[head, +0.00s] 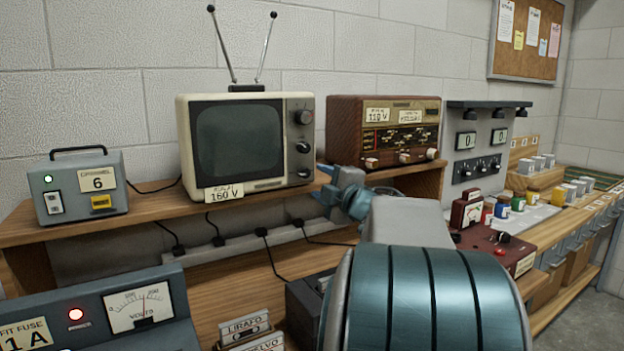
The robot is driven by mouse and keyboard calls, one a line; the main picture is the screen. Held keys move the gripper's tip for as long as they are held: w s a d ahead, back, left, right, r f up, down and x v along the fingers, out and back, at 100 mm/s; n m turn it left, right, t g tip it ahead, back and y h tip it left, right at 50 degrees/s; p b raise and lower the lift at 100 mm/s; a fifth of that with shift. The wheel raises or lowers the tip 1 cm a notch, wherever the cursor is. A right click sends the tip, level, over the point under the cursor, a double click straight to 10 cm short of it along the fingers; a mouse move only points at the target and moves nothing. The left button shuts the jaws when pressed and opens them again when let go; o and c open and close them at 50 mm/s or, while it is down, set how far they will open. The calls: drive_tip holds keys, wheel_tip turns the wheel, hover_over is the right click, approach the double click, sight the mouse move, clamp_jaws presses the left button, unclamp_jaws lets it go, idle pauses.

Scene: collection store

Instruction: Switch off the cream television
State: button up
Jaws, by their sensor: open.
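The cream television (182,142) stands on the wooden shelf against the wall, with two antenna rods spread on top. Its screen (238,138) is dark grey-green and shows no picture. Three dark round knobs sit in a column on its right side: upper (304,117), middle (304,147) and lower (304,173). A label reading 160 V (224,193) is at its lower front edge. My gripper (318,183) is open and empty, fingers pointing left, near the television's lower right corner. I cannot tell whether it touches the shelf or set.
A brown radio (383,113) stands right of the television. A grey box marked 6 (82,188) stands left. Plugged cords run to a power strip (235,242) below the shelf (160,212).

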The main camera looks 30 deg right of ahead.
drive_tip(key=s, duration=0.7)
drive_tip(key=shift+s+a+f, duration=0.2)
drive_tip(key=shift+s+a, duration=0.05)
drive_tip(key=shift+s, duration=0.05)
drive_tip(key=s+a+f+m+g+h+p, duration=0.1)
drive_tip(key=a+f+m+g+h+p, duration=0.2)
drive_tip(key=a+m, duration=0.35)
drive_tip(key=a+f+m+g+p, duration=0.3)
drive_tip(key=a+m+g+p, duration=0.2)
drive_tip(key=m+p, duration=0.15)
drive_tip(key=s+a+f+m+g+y+p, duration=0.1)
drive_tip(key=s+a+f+g+y, duration=0.1)
drive_tip(key=s+a, duration=0.5)
drive_tip(key=s+a+f+m+g+y+p, duration=0.1)
drive_tip(key=s+a+f+g+y+p, duration=0.1)
drive_tip(key=s+a+f+g, duration=0.3)
drive_tip(key=s+a, duration=0.2)
drive_tip(key=a, duration=0.2)
drive_tip(key=shift+s+f+g, duration=0.15)
drive_tip(key=shift+f+g, duration=0.15)
drive_tip(key=shift+f, duration=0.05)
